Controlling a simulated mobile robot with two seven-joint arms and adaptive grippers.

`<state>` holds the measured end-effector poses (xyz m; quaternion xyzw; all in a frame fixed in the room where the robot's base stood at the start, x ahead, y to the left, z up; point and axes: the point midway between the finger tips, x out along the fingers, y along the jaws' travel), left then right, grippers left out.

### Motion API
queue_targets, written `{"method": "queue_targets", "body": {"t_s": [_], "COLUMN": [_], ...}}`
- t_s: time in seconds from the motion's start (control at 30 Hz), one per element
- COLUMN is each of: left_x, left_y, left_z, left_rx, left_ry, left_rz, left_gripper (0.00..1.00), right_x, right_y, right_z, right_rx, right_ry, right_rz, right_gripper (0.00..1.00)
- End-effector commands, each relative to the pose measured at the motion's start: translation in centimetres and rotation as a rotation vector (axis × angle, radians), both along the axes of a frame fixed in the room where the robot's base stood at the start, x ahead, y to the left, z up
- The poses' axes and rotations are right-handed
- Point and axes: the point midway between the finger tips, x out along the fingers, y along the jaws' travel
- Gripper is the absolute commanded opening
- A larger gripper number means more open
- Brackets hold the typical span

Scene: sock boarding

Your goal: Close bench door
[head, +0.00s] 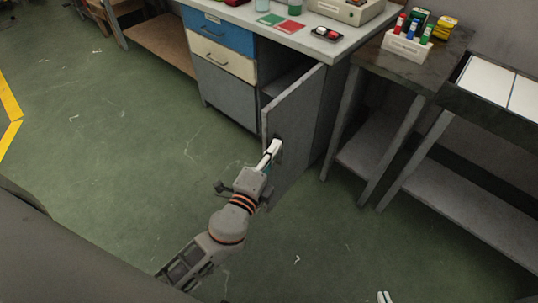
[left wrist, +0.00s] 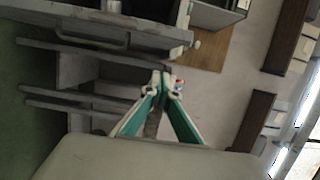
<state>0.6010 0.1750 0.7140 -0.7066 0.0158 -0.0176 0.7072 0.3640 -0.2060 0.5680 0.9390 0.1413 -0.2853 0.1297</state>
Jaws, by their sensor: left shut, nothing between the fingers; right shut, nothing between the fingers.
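The grey bench door (head: 293,125) stands open, swung out from the bench (head: 330,47). The dark cupboard opening shows behind it. My left gripper (head: 275,146) is shut, with its tips at the outer face of the door near a dark handle. Whether the tips touch the door I cannot tell. In the left wrist view my left gripper (left wrist: 162,78) shows its teal-lined fingers meeting at the tips, with nothing between them. Only the white tips of my right gripper (head: 384,297) show at the bottom edge of the head view, away from the door.
A blue drawer (head: 219,32) and a cream drawer (head: 222,57) are closed left of the cupboard. A side table (head: 363,75) with a white bottle rack (head: 407,46) stands right of the door. Green floor in front of the bench is clear apart from my arm.

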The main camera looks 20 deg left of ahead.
Motion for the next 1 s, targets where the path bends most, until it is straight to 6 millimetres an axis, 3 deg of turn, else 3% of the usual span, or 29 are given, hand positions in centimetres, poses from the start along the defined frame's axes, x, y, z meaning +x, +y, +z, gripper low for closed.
{"method": "queue_targets", "body": {"t_s": [0.1,0.3,0.6,1.0], "left_x": [2.7,5.9,6.5,6.6], "left_y": [-0.1,0.4,3.3,3.6], "left_z": [0.4,0.1,-0.1,-0.2], "left_rx": [0.000,0.004,0.000,-0.001], "left_ry": [-0.006,0.000,0.002,0.003], "left_rz": [0.000,0.001,0.000,0.000], "left_gripper": [0.00,0.00,0.00,0.00], "right_x": [0.1,0.0,-0.1,-0.2], "right_y": [-0.1,-0.2,-0.4,-0.4], "right_z": [0.3,0.3,0.0,0.0], "right_rx": [-0.002,-0.004,-0.008,-0.008], "right_ry": [-0.002,0.000,0.005,0.007], "right_rz": [-0.002,-0.005,-0.006,-0.007], "right_gripper": [0.00,0.00,0.00,0.00]}}
